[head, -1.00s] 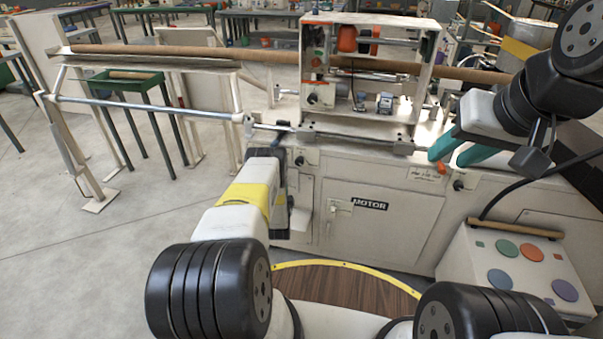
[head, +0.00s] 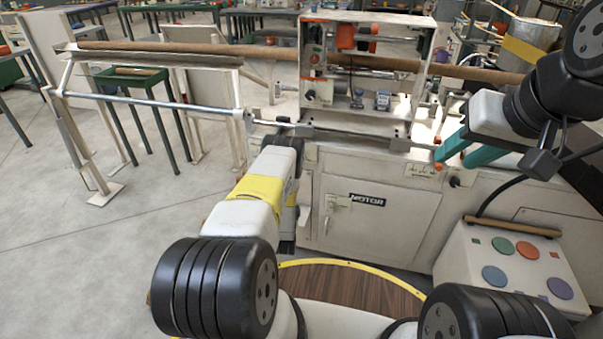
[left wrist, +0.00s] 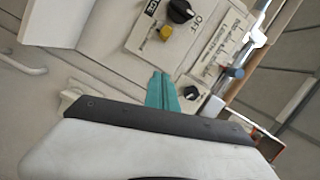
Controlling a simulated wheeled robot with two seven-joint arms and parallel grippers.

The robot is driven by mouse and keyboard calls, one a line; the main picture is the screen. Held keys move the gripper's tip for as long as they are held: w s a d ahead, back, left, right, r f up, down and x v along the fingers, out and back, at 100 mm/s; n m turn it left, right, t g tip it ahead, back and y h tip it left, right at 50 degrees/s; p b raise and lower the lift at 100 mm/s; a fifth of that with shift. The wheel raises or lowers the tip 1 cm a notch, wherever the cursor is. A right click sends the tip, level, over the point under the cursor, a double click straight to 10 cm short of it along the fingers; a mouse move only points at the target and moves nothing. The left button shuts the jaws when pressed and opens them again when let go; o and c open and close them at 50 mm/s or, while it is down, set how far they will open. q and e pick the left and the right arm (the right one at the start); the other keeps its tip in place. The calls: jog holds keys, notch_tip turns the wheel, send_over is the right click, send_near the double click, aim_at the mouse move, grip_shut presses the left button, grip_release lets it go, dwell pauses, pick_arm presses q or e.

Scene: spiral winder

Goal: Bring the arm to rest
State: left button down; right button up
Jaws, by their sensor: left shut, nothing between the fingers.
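My left arm (head: 262,190) comes in from the lower left and reaches out in front of the spiral winder (head: 330,160). Its gripper is hidden behind the arm in the head view. In the left wrist view, the left gripper (left wrist: 160,80) shows teal fingers held together, empty, in front of the winder's pale panel with the black OFF knob (left wrist: 180,10). My right gripper (head: 458,156) is at the right, over the front edge of the winder's top. Its two teal fingers are apart with nothing visible between them.
The MOTOR cabinet door (head: 350,225) faces me. A button box (head: 515,270) with coloured discs stands at the right. A long brown tube (head: 240,58) runs across the winder and a rail stand (head: 150,103). Grey floor (head: 80,250) is clear at the left.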

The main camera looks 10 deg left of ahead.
pick_arm(q)
jog(key=shift+s, duration=0.4)
jog(key=w+r+n+g, duration=0.15)
jog(key=w+r, duration=0.35)
jog(key=r, duration=0.5)
jog(key=w+r+n+g, duration=0.1)
jog(key=w+r+n, duration=0.3)
jog(key=r, duration=0.6)
jog(key=s+d+r+n+g+h, duration=0.1)
jog(key=s+d+r, duration=0.15)
jog(key=r, duration=0.75)
jog(key=s+d+r+n+g+h, duration=0.1)
jog(key=s+d+r+g+h, duration=0.15)
jog(key=r, duration=0.75)
jog(key=s+d+r+n+g+h, duration=0.15)
jog(key=s+r, duration=0.25)
jog(key=s, duration=0.5)
jog(key=s+d+r+n, duration=0.1)
jog(key=s+d+r, duration=0.1)
jog(key=s+r, duration=0.5)
jog(key=s+d+r+n+g, duration=0.1)
jog(key=s+d+r, duration=0.1)
jog(key=s, duration=1)
jog(key=s+g, duration=0.2)
jog(key=s, duration=1)
jog(key=shift+s+d+f+n, duration=0.15)
jog(key=shift+d+f+n, duration=0.05)
jog(key=shift+n, duration=0.1)
